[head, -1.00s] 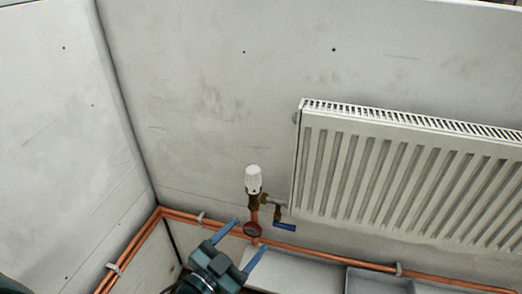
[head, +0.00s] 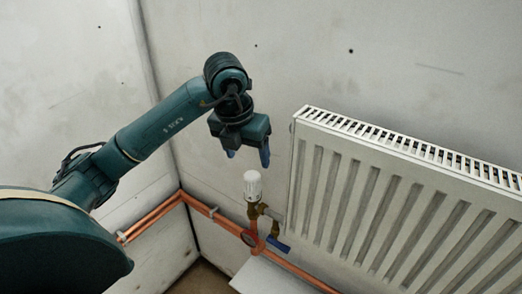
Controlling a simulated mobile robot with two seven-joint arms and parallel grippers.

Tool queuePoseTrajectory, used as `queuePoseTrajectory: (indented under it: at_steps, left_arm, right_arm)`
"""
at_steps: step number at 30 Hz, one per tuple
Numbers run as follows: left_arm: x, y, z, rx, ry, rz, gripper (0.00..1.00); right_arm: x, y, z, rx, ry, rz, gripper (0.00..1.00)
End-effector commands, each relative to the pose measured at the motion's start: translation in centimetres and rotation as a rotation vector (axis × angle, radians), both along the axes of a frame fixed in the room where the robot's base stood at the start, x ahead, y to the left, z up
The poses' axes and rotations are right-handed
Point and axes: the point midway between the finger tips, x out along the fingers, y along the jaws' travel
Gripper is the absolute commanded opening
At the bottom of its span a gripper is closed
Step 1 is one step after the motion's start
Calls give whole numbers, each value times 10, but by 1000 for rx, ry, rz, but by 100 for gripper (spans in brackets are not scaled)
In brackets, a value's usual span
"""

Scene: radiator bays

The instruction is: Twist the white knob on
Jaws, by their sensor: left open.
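The white knob (head: 252,185) is a ribbed cap standing upright on top of a brass valve (head: 254,210) at the radiator's lower left. My left gripper (head: 247,156) is open, with its blue fingers pointing down. In the picture it is just above and slightly left of the knob, and a gap shows between them. Nothing is between the fingers. My right gripper is not in view.
The white radiator (head: 390,200) fills the right side. Copper pipes (head: 300,272) run low along the walls. Bare wall lies above.

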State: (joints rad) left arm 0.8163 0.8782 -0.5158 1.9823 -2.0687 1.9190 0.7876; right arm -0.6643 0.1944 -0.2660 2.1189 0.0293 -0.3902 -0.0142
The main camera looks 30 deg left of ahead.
Motion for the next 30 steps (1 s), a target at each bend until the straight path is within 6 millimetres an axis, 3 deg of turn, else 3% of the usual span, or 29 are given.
queuePoseTrajectory:
  at_steps: [3,7,21,30]
  left_arm:
    - [2,8,-1,28,-3,25,67]
    - [5,7,-16,26,1,23,67]
    - [28,9,-100,23,0,19,67]
    - [35,10,-123,23,-3,18,67]
  right_arm:
    - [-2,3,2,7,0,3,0]
    - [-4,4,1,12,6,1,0]
    - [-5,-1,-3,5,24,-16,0]
    - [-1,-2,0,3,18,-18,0]
